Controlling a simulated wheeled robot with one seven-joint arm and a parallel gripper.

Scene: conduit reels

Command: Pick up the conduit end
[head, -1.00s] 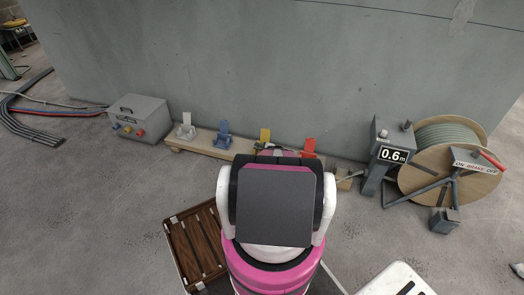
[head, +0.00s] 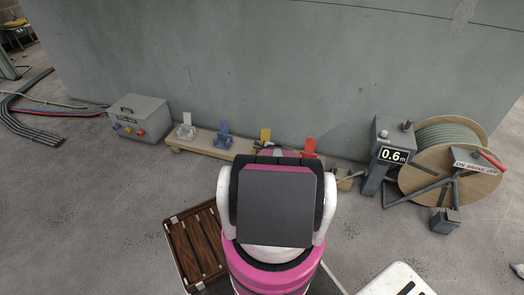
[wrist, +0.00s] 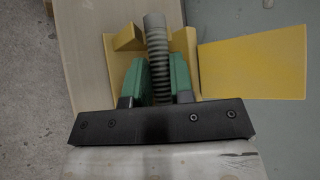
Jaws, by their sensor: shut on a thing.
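The conduit end, a grey ribbed tube (wrist: 157,50), stands out between the green fingers of my gripper (wrist: 154,80) in the wrist view. My gripper is shut on it, one finger pressed to each side. The conduit lies in a yellow clamp or holder (wrist: 183,45), with a wide yellow flap (wrist: 255,65) to the right. In the head view my pink and white arm hides the gripper and the conduit end. The reel (head: 455,160) of grey-green conduit stands at the right.
A counter post reading 0.6 m (head: 392,155) stands beside the reel. A low wooden beam (head: 205,142) carries white (head: 186,128), blue (head: 223,133), yellow (head: 264,138) and red (head: 309,147) clamps along the wall. A grey box (head: 140,118) is at left, a slatted wooden case (head: 195,245) in front.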

